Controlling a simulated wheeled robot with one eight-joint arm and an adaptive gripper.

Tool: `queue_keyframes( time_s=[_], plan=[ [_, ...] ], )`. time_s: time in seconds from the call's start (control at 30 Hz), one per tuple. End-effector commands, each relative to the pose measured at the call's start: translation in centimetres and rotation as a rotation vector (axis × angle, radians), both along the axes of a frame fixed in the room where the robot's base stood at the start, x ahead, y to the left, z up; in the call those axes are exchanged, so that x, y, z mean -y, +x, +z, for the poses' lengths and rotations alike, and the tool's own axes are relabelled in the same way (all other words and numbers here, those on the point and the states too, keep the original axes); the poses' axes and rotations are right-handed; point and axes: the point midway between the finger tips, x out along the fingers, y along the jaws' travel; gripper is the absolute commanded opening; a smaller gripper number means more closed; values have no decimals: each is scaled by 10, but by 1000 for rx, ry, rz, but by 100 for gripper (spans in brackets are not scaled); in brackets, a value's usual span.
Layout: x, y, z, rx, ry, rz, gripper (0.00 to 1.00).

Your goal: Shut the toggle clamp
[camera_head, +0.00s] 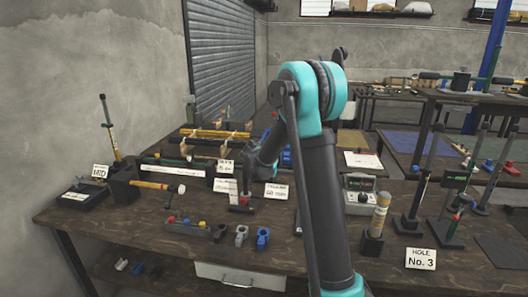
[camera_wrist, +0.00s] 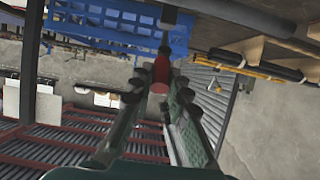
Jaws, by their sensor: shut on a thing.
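In the wrist view my gripper (camera_wrist: 158,90) has its two fingers on either side of a red grip (camera_wrist: 160,72), and it is shut on this grip. The grip looks like the end of the toggle clamp's handle; a dark bar runs on beyond it. In the head view my gripper (camera_head: 250,172) is partly hidden behind my arm, low over the bench. Just below it stands a small dark fixture with a red part (camera_head: 243,202), which looks like the toggle clamp. Its handle angle is hard to tell.
White cards (camera_head: 277,191) stand close by the fixture. In front are small grey and blue clips (camera_head: 262,237) and a rack with coloured pieces (camera_head: 187,225). A box with a dial (camera_head: 359,195) and upright presses (camera_head: 418,185) stand to the right.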

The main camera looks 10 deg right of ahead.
Motion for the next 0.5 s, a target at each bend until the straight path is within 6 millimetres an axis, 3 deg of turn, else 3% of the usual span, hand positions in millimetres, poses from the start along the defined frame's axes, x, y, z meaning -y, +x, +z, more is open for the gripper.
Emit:
queue_keyframes(
  time_s=[0.47, 0.5],
  plan=[
    [-1, -1, -1, 12, -4, 0, 0],
    [-1, -1, -1, 12, -4, 0, 21]
  ],
)
